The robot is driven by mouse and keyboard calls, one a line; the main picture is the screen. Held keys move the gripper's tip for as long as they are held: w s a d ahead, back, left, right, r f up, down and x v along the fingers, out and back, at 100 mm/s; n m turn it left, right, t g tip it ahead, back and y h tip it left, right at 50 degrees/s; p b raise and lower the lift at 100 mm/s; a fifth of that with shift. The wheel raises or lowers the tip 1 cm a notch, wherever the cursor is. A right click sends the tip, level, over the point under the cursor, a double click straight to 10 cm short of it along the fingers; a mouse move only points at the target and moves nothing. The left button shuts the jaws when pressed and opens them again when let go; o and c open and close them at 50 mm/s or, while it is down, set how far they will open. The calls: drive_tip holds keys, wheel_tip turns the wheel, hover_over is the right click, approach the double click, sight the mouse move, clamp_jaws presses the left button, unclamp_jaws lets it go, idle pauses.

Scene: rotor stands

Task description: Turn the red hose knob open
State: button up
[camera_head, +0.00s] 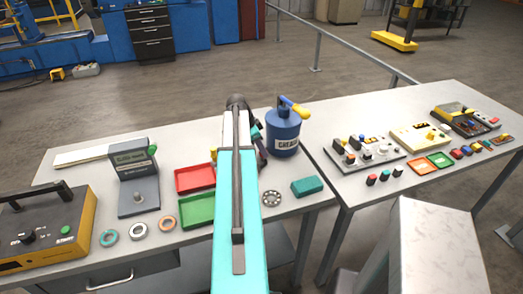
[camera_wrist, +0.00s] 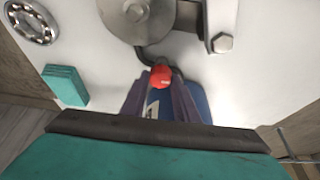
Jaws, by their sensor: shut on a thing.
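The red hose knob (camera_wrist: 161,77) shows in the wrist view, close to the end of a dark curved hose (camera_wrist: 143,58). My gripper (camera_wrist: 158,82) has its dark purple fingers on both sides of the knob and is shut on it. The fingers partly cover the knob's lower part. In the head view my arm hides the knob, and only part of my gripper (camera_head: 262,142) shows, left of the blue grease can.
The blue grease can (camera_head: 283,135) with a yellow top stands close right of my gripper. A bearing (camera_head: 271,198) and a teal block (camera_head: 307,186) lie in front. Red (camera_head: 195,177) and green (camera_head: 197,209) trays lie left. A gap separates the two tables.

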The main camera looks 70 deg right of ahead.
drive_tip(key=shift+s+a+f, duration=0.1)
drive_tip(key=shift+s+a+f+n+t+h+b, duration=0.1)
drive_tip(key=shift+n+t+h+b, duration=0.35)
drive_tip(key=shift+n+b, duration=0.9)
drive_tip(key=n+t, duration=0.1)
drive_tip(key=n, duration=0.2)
drive_tip(key=n+t+b, duration=0.1)
drive_tip(key=n, duration=0.2)
drive_tip(key=shift+s+h, duration=0.2)
drive_tip(key=shift+h, duration=0.05)
drive_tip(key=n+t, duration=0.1)
drive_tip(key=n, duration=0.3)
drive_tip(key=shift+s+t+b, duration=0.15)
drive_tip(key=shift+t+b, duration=0.2)
drive_tip(key=shift+b, duration=0.05)
drive_tip(key=shift+s+n+t+y+b, duration=0.1)
drive_tip(key=shift+n+t+y+b, duration=0.25)
drive_tip(key=shift+n, duration=0.95)
drive_tip(key=shift+n+t+y, duration=0.15)
drive_tip(key=shift+n+t, duration=0.4)
drive_tip(key=shift+n, duration=0.7)
drive_tip(key=o, duration=1.1)
drive_tip(key=shift+c, duration=0.2)
